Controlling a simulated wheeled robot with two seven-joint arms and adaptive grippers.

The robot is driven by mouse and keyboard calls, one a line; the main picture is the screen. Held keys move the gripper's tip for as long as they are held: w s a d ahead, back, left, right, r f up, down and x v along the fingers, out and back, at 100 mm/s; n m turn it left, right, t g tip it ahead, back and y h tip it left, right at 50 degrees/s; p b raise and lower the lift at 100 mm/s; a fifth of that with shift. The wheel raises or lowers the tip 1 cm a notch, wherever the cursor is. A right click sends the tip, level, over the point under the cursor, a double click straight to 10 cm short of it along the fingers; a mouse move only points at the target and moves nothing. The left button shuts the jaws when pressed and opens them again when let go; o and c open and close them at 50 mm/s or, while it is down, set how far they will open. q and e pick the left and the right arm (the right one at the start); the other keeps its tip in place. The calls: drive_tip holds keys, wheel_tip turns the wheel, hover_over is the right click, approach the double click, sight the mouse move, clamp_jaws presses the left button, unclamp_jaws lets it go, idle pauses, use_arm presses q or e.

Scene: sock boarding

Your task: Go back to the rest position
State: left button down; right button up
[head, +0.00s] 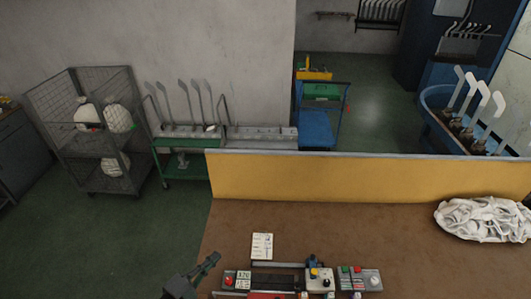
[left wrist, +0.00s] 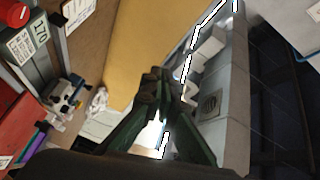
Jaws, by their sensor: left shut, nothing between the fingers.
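My left gripper (head: 208,264) shows at the bottom of the head view, by the left edge of the brown table (head: 340,225). It is shut and empty, pointing up and right. In the left wrist view its dark green fingers (left wrist: 160,78) meet at their tips, with nothing between them. My right gripper is in neither view. A pile of white socks (head: 482,219) lies on the table at the right.
A control panel with buttons (head: 320,280) stands at the table's front, right of my left gripper. A white card (head: 262,246) lies behind it. A yellow partition (head: 360,180) closes the table's back. The table's middle is clear. A wire cart (head: 95,130) stands beyond, left.

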use_arm(q)
drive_tip(key=w+a+n+t+y, duration=0.1)
drive_tip(key=a+n+t+y, duration=0.1)
drive_tip(key=a+n+y, duration=0.6)
drive_tip(key=s+a+f+n+g+y, duration=0.4)
drive_tip(key=s+a+f+n, duration=0.35)
drive_tip(key=a, duration=0.25)
drive_tip(key=s+f+n+g, duration=0.3)
drive_tip(key=s+f+g, duration=0.1)
drive_tip(key=s, duration=0.6)
drive_tip(key=s+f+n+g, duration=0.3)
drive_tip(key=s+f+g, duration=0.1)
drive_tip(key=s, duration=0.5)
wheel_tip(320, 180, down, 29)
drive_tip(key=s+d+g+h+b, duration=0.1)
drive_tip(key=s+d+g, duration=0.1)
drive_tip(key=s+f+g+b, duration=0.1)
drive_tip(key=s+f, duration=1.9)
drive_tip(key=f, duration=0.1)
drive_tip(key=shift+m, duration=0.45)
